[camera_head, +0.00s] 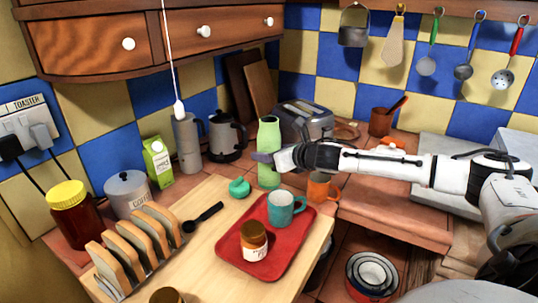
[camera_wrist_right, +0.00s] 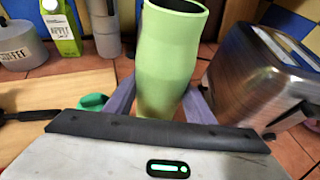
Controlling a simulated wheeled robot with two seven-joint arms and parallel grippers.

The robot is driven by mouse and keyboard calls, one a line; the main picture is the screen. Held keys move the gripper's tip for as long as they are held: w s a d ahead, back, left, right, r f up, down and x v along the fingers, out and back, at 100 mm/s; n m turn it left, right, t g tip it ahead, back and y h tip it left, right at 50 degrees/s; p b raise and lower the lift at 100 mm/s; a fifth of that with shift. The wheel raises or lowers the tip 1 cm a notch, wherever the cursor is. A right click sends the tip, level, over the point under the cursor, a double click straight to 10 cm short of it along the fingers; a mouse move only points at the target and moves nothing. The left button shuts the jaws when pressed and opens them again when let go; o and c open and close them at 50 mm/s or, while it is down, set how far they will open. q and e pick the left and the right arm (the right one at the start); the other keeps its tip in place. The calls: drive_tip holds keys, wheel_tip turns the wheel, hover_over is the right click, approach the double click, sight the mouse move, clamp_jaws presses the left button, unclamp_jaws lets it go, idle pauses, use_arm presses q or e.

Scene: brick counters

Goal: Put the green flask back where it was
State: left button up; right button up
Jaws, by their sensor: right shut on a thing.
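The green flask (camera_head: 268,140) is tall, pale green and upright, behind the red tray and in front of the toaster. My right gripper (camera_head: 266,158) reaches in from the right and is shut on the flask at mid-height. In the right wrist view the flask (camera_wrist_right: 170,55) stands between the two purple-grey fingers, its dark open mouth at the top. Its lower part is hidden there by my gripper. I cannot tell whether its base touches the tiled counter. My left gripper is not in view.
A toaster (camera_head: 303,122) stands close behind the flask. A round green object (camera_head: 239,187) and a red tray (camera_head: 232,244) with a teal mug (camera_head: 283,208) and a jar (camera_head: 254,241) are in front. An orange mug (camera_head: 320,188) sits right, below my arm.

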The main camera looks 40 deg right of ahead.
drive_tip(key=shift+r, duration=0.1)
drive_tip(key=o, duration=1.5)
drive_tip(key=shift+c, duration=0.2)
drive_tip(key=b+v, duration=0.5)
drive_tip(key=v, duration=0.7)
